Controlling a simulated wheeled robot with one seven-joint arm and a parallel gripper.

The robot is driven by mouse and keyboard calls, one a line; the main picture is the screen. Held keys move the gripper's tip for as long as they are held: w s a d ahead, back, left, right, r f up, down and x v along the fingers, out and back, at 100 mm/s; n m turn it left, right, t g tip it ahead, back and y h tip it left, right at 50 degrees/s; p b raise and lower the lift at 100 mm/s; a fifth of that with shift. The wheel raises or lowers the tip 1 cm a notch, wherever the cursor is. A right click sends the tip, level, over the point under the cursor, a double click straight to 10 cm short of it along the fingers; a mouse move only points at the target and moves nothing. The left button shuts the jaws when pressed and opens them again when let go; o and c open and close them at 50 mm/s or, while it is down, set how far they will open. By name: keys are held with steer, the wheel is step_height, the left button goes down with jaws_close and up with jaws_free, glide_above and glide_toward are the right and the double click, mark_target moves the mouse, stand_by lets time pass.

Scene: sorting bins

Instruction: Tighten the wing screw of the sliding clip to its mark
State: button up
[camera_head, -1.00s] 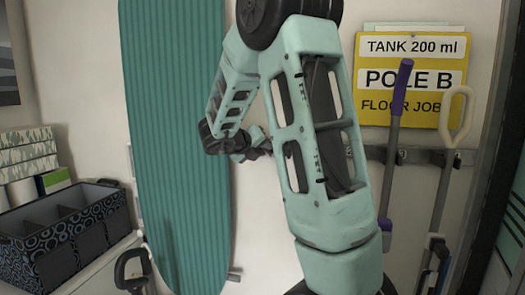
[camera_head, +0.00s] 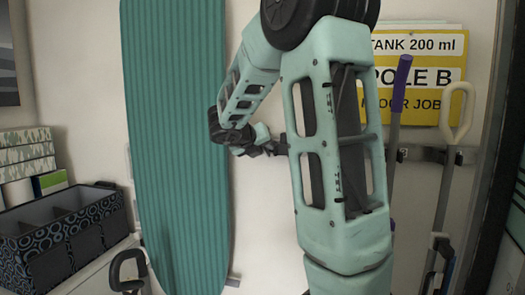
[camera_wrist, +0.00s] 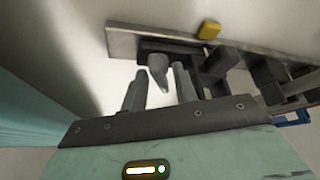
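In the wrist view my gripper (camera_wrist: 159,72) has its two grey fingers apart. A light grey rounded piece (camera_wrist: 158,66) shows between and just beyond the fingertips; it may be the wing screw, but I cannot tell for sure. I see no grip on it. It stands out from dark parts below a metal rail (camera_wrist: 150,42); which of these is the sliding clip is unclear. A mark cannot be made out for certain. In the head view my gripper (camera_head: 268,149) is small, near the left end of the rail (camera_head: 415,154), with my arm hiding much of the rail.
A yellow block (camera_wrist: 208,28) sits on the rail's edge. Dark holders crowd the right of the fingers. A teal ironing board (camera_head: 178,150) stands left of the gripper. A patterned bin (camera_head: 70,235) is lower left.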

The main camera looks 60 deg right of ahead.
steer(key=p+v, duration=0.1)
steer(key=v, duration=0.6)
stand_by(0.5)
stand_by(0.4)
